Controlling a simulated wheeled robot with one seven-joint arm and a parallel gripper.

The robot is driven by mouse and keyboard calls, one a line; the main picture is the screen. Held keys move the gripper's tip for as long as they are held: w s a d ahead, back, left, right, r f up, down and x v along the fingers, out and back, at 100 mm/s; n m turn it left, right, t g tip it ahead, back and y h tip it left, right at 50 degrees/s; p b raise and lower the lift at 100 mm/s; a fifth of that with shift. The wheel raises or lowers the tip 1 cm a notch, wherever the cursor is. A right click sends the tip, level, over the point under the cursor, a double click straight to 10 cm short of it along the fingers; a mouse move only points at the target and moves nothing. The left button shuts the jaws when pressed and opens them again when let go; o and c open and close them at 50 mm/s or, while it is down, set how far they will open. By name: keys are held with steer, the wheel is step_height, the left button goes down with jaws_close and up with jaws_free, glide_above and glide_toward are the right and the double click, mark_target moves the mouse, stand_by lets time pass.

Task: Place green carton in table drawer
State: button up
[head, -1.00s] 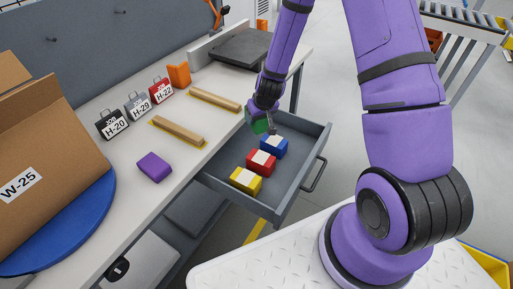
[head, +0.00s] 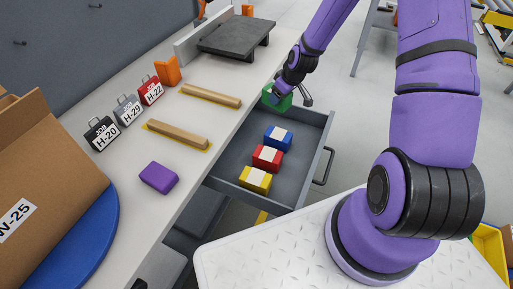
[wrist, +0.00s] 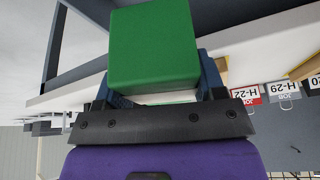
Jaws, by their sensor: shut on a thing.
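The green carton (head: 277,97) is held by my gripper (head: 290,92) at the far end of the open table drawer (head: 232,165). In the wrist view the green carton (wrist: 153,45) sits between the two fingers of my gripper (wrist: 155,85), which are shut on it. From the head view it shows near the drawer's back edge and the table edge; its exact height above the drawer is hard to tell. In the drawer lie a blue carton (head: 271,139), a red carton (head: 262,161) and a yellow carton (head: 249,181), each with a white band, in a row.
On the table are a purple block (head: 159,177), wooden strips (head: 177,134), job tags (head: 101,133), an orange piece (head: 168,72), a dark plate (head: 236,38) and a cardboard box (head: 45,180) on a blue disc (head: 85,235). The drawer's left part is bare.

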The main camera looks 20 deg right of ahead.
steer(key=d+f+n, duration=0.1)
steer(key=d+f, duration=0.1)
steer(key=f, duration=0.3)
steer(key=d+f+n, duration=0.1)
steer(key=d+f, duration=0.1)
steer(key=f, duration=0.3)
steer(key=d+f+n+y, duration=0.1)
steer(key=d+f, duration=0.1)
steer(key=f, duration=0.2)
steer(key=shift+w+f+g, duration=0.25)
steer(key=shift+f+g, duration=0.05)
steer(key=shift+f, duration=0.1)
steer(key=shift+f, duration=0.1)
steer(key=o, duration=0.7)
